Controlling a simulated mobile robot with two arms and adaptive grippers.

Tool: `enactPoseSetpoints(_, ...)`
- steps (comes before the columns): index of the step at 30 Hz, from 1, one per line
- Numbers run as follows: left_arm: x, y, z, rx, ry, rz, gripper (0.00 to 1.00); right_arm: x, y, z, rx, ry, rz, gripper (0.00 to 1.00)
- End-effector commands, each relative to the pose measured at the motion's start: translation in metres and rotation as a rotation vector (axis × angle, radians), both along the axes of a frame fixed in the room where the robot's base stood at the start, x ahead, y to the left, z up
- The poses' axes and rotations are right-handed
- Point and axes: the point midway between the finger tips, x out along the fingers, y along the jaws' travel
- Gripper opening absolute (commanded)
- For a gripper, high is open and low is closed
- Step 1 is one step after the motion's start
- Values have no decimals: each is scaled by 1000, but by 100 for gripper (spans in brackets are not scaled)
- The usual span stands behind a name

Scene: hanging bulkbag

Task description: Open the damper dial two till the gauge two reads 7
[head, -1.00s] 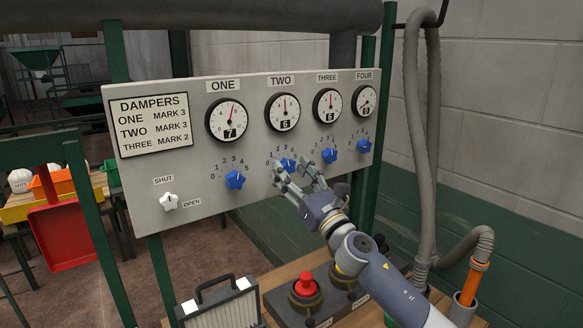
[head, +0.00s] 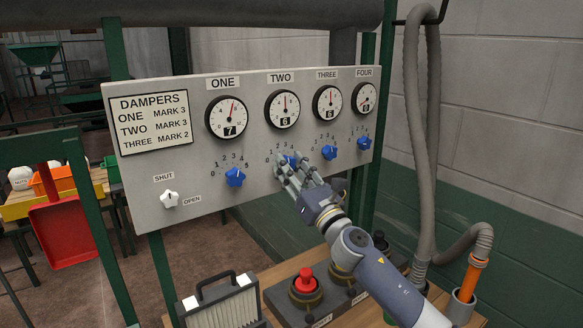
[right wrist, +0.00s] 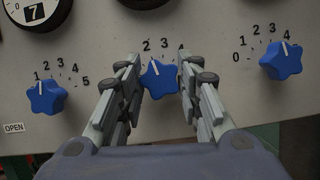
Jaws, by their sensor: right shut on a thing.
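Damper dial two is a blue star-shaped knob (head: 291,159) on the grey panel below the label TWO. In the right wrist view dial two (right wrist: 158,80) sits between the fingers, its white pointer line tilted up-left towards the mark 2. My right gripper (head: 289,170) is shut on it; its two fingers also show on either side of the knob in the right wrist view (right wrist: 158,88). Gauge two (head: 282,109) has a white face with its needle about upright, and its window shows 6. My left gripper is not in view.
Dial one (head: 235,177) and dial three (head: 329,153) are close on either side. A white shut/open knob (head: 170,199) is at the panel's lower left. Below stand a red button (head: 305,281) and a filter-like box with a handle (head: 219,304). Grey hoses (head: 425,140) hang at the right.

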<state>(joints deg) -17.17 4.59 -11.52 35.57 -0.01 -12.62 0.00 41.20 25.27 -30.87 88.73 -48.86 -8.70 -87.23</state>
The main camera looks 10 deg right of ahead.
Motion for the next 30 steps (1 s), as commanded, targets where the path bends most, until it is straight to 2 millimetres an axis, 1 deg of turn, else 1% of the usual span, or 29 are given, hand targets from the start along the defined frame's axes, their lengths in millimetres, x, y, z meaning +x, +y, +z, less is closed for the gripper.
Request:
enactPoseSetpoints(3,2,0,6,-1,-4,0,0,0,1,1,55,25,0,9)
enactPoseSetpoints(18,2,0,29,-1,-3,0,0,0,2,1,354,149,1,9)
enactPoseSetpoints(24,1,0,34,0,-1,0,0,0,2,0,421,176,1,9)
enactPoseSetpoints(30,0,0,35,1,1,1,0,0,2,0,446,185,1,9)
